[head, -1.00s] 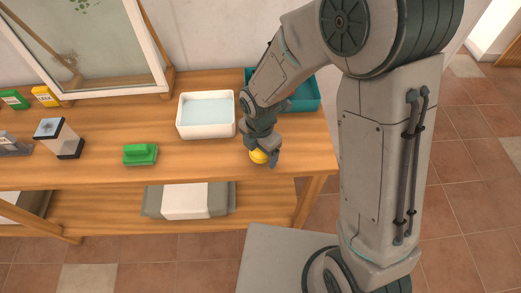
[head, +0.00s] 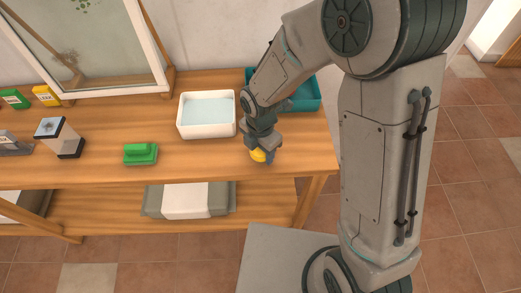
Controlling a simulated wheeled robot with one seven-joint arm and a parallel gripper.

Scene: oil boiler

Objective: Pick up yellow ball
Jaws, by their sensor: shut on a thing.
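The yellow ball (head: 258,156) is at the right part of the wooden table, near its front edge. My gripper (head: 262,155) points down and is shut on the ball. The fingers hide part of the ball. I cannot tell whether the ball still touches the tabletop.
A white basin with pale blue contents (head: 207,132) stands left of my gripper. A teal bin (head: 305,95) is behind my arm. A green sponge-like block (head: 140,154) lies farther left. The wooden table (head: 200,165) is bare around my gripper. A framed pane (head: 90,45) stands at the back left.

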